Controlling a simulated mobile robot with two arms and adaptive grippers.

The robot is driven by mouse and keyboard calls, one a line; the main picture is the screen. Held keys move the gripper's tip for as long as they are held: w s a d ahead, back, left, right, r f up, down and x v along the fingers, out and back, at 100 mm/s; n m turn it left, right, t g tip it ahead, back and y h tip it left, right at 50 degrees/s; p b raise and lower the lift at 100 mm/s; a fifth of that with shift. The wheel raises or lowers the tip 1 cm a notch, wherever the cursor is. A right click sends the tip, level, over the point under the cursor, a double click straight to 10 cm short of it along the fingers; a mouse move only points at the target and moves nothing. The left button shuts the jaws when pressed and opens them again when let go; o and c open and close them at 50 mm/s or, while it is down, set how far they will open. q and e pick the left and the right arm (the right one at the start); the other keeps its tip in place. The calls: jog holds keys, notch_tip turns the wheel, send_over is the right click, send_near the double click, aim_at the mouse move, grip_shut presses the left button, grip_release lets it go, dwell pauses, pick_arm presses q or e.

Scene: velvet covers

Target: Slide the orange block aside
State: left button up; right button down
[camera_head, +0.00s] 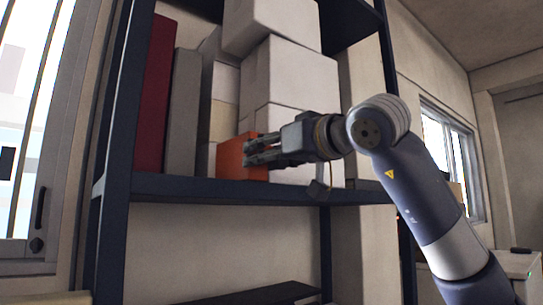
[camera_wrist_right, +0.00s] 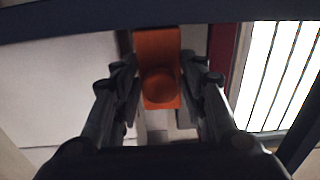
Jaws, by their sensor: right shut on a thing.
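The orange block (camera_head: 229,158) stands on a dark shelf, in front of stacked white boxes. In the right wrist view the orange block (camera_wrist_right: 158,45) shows between the fingers, with a rounded orange knob on its near face. My right gripper (camera_head: 250,151) reaches in from the right, at the block's front. In the wrist view my right gripper (camera_wrist_right: 158,88) has a finger on each side of the knob and is shut on the block. My left gripper is in neither view.
The white boxes (camera_head: 285,75) rise behind my gripper. A grey panel (camera_head: 182,110) and a dark red panel (camera_head: 155,95) stand upright left of the block. The shelf board (camera_head: 170,187) has a little bare room at its left front. A dark upright post (camera_head: 113,120) bounds the shelf's left.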

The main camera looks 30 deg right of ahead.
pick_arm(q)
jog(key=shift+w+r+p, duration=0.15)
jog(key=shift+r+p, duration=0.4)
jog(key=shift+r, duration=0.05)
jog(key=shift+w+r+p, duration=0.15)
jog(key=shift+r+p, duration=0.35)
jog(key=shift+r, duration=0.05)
pick_arm(e)
jog(key=s+a, duration=0.1)
jog(key=a, duration=1.4)
jog(key=shift+s+a, duration=0.15)
jog(key=shift+a, duration=0.1)
jog(key=c, duration=1.3)
grip_release()
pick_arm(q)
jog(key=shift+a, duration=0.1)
pick_arm(e)
jog(key=shift+s, duration=0.15)
jog(key=s, duration=0.7)
jog(key=s+d, duration=0.1)
jog(key=s, duration=0.3)
jog(key=shift+s, duration=0.35)
